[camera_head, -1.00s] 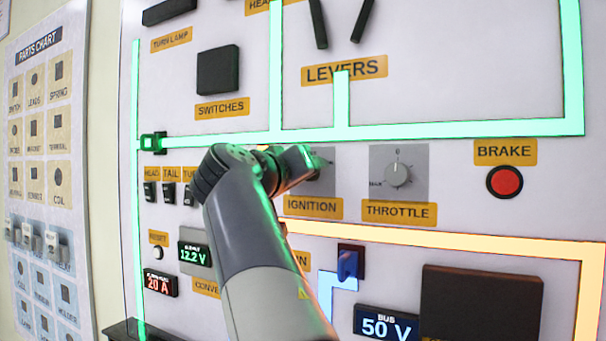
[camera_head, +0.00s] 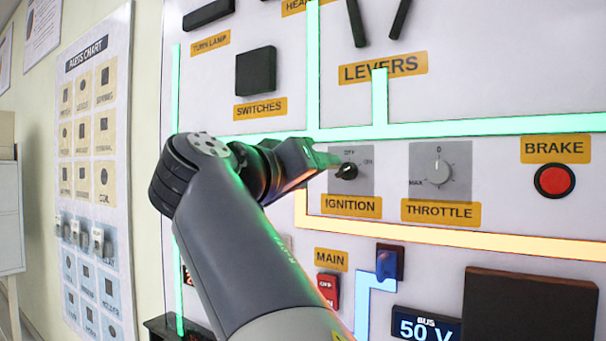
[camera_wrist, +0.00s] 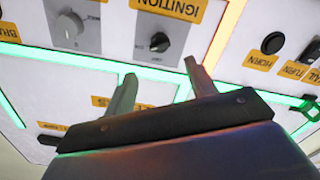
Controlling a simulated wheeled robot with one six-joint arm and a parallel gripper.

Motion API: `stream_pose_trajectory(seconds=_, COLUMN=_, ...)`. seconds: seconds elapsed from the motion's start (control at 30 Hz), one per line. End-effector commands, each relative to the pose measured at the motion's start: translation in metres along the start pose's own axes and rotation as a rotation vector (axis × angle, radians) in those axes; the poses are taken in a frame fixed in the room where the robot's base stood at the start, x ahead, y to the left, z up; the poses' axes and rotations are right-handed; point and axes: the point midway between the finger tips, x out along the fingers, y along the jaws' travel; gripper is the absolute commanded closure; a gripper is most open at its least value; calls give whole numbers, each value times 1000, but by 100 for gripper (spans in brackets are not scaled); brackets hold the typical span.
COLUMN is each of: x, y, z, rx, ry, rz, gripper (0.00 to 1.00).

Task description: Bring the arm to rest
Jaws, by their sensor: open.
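My arm reaches up from the bottom of the head view and bends right toward the panel. My gripper (camera_head: 330,161) is close to the ignition knob (camera_head: 347,171) in that view. In the wrist view my gripper (camera_wrist: 160,85) has its two fingers spread apart with nothing between them. The black ignition knob (camera_wrist: 160,43) shows beyond the fingertips, apart from them. The grey throttle knob (camera_wrist: 68,27) sits beside it, and it also shows in the head view (camera_head: 437,177).
The upright panel has a red brake button (camera_head: 554,181), a red main switch (camera_head: 328,289), a blue switch (camera_head: 387,263) and a brown block (camera_head: 530,305) standing out. A parts chart (camera_head: 93,170) hangs at the left. Open room lies left of the panel.

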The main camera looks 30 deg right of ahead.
Motion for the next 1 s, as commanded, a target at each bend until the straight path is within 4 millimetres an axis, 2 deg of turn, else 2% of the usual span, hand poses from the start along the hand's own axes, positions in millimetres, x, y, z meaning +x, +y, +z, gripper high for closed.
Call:
stream_pose_trajectory(seconds=0.67, x=0, y=0, z=0, rx=0, ry=0, rz=0, gripper=47)
stream_pose_trajectory(seconds=0.83, x=10, y=0, z=0, rx=0, ry=-2, rz=2, gripper=47)
stream_pose_trajectory(seconds=1.0, x=31, y=1, z=0, rx=-1, ry=-3, rz=5, gripper=47)
